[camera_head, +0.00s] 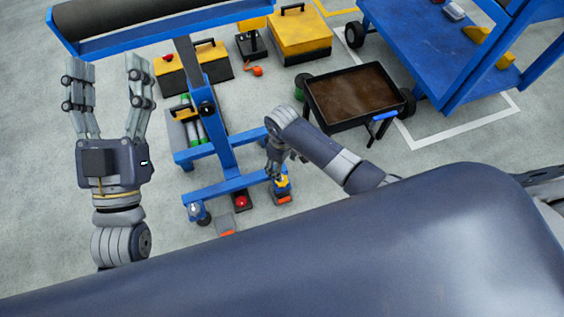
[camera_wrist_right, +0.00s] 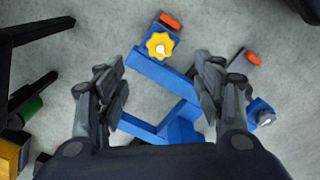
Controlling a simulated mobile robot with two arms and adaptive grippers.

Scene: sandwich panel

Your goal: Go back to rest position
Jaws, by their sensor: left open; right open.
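My left gripper (camera_head: 108,98) is raised at the left of the head view, its fingers spread wide with nothing between them. My right gripper (camera_head: 283,160) shows small near the middle of the head view, pointing down, close to a yellow knob (camera_head: 283,182) on the blue stand's foot. In the right wrist view my right gripper (camera_wrist_right: 160,85) is open and empty. The yellow knob (camera_wrist_right: 161,46) lies beyond its fingertips, apart from them.
The blue stand (camera_head: 228,150) rises between my arms. A black tray (camera_head: 314,112) stands right of my right forearm. Toolboxes (camera_head: 300,38) sit behind, and a blue cart (camera_head: 430,50) stands at the back right. Grey floor is clear at the far left.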

